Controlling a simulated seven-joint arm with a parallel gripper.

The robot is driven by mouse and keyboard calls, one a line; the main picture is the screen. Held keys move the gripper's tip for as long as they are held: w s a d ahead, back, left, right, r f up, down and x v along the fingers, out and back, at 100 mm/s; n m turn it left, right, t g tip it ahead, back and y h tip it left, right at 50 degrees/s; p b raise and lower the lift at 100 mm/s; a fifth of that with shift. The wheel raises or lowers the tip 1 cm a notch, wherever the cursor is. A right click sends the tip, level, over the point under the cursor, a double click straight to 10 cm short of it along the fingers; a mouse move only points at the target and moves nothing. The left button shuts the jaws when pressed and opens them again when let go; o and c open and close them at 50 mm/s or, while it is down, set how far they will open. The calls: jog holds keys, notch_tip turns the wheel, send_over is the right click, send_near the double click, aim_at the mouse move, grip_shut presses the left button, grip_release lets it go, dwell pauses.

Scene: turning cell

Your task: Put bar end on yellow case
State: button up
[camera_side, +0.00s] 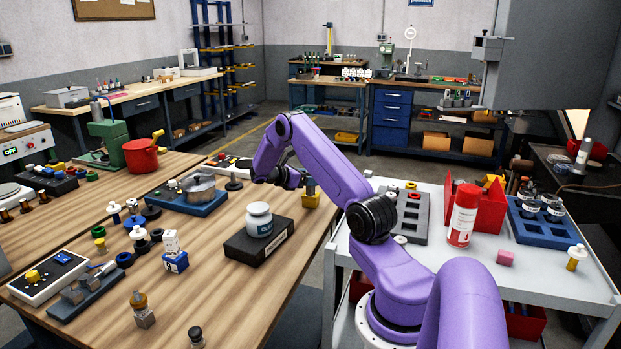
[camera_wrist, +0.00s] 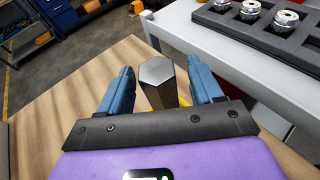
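The bar end, a hexagonal metal piece with a grey top face (camera_wrist: 157,72), stands between my fingers in the wrist view. Yellow, likely the yellow case (camera_wrist: 184,101), shows around its lower part, mostly hidden by the bar and my gripper. In the side view the yellow case (camera_side: 310,200) sits near the table's right edge with the bar end (camera_side: 310,186) upright on top. My gripper (camera_wrist: 163,88) is open, its blue fingers on either side of the bar with gaps visible. In the side view my dark gripper (camera_side: 288,178) is just left of the bar.
A white jar (camera_side: 259,220) on a black block stands in front on the wooden table. A metal pot in a blue tray (camera_side: 196,203) is to the left. The grey cart (camera_side: 480,275) to the right carries a dark tray (camera_side: 413,226) and a red spray can (camera_side: 461,215).

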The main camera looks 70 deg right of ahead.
jog(key=shift+r, duration=0.2)
jog(key=v, duration=1.2)
jog(key=w+a+r+n+t+y, duration=0.1)
jog(key=a+r+t, duration=0.15)
jog(key=a, duration=0.85)
jog(key=w+a+r+t+y, duration=0.1)
jog(key=a+t, duration=0.3)
jog(key=a, duration=0.7)
jog(key=s+a+r+t+y, duration=0.1)
jog(key=s+a+t+y, duration=0.15)
jog(key=s+a, duration=0.6)
jog(key=s+a+t+y, duration=0.1)
jog(key=s+a+y, duration=0.4)
jog(key=a, duration=0.7)
jog(key=s+a+n+g+y, duration=0.1)
jog(key=s+a+y, duration=0.1)
jog(key=s, duration=1.2)
jog(key=shift+s+a, duration=0.35)
jog(key=shift+a, duration=0.5)
jog(key=shift+y, duration=0.25)
